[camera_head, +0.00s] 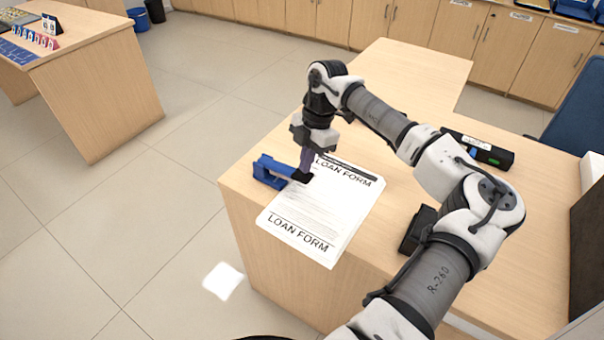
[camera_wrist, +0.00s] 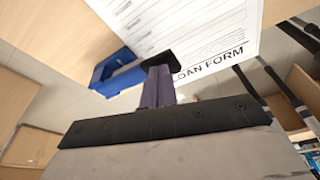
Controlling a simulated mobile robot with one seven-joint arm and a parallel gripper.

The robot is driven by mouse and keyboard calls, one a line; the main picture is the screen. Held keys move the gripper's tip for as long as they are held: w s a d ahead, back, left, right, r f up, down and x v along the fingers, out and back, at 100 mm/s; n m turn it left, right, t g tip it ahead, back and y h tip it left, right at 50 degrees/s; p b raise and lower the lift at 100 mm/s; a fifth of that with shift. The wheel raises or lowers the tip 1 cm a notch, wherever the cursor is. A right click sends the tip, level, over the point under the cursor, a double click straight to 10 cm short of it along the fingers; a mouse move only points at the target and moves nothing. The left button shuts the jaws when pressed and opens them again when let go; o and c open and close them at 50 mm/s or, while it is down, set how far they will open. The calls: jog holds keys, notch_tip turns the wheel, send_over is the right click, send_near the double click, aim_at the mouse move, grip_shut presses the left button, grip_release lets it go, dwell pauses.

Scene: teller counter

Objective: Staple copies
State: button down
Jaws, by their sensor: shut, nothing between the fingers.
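The blue stapler (camera_head: 268,171) lies at the left edge of the wooden counter, its black end pointing at the papers. The loan form papers (camera_head: 318,215) lie flat on the counter, their top left part beside the stapler. My gripper (camera_head: 303,177) is shut and empty, pointing down at the stapler's black end, which its fingertips seem to touch. In the wrist view my gripper (camera_wrist: 158,70) stands in front of the stapler (camera_wrist: 118,72), and the papers (camera_wrist: 195,25) lie behind it. Whether the stapler's jaw reaches over the sheet is hidden.
A black device (camera_head: 478,150) with coloured marks lies on the counter at the right. Another black object (camera_head: 417,230) stands near my arm. A white sheet (camera_head: 223,281) shows low at the left, by the floor. The counter's far part (camera_head: 415,75) is clear.

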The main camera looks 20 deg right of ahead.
aim_at(315, 185)
jog(key=shift+d+b+x, duration=0.25)
jog(key=shift+b+x, duration=0.5)
jog(key=shift+x, duration=0.35)
jog(key=shift+d+b+x, duration=0.25)
jog(key=shift+b+x, duration=0.5)
jog(key=shift+x, duration=0.35)
jog(key=shift+w, duration=0.2)
jog(key=shift+w+d+r+p, duration=0.2)
jog(key=shift+w+d, duration=0.05)
jog(key=shift+d, duration=0.45)
jog(key=shift+w+d+r+p, duration=0.2)
jog(key=shift+w+d, duration=0.05)
jog(key=shift+d, duration=0.5)
jog(key=b+v, duration=0.1)
jog(key=v, duration=1.3)
jog(key=shift+b, duration=0.35)
jog(key=shift+f, duration=0.1)
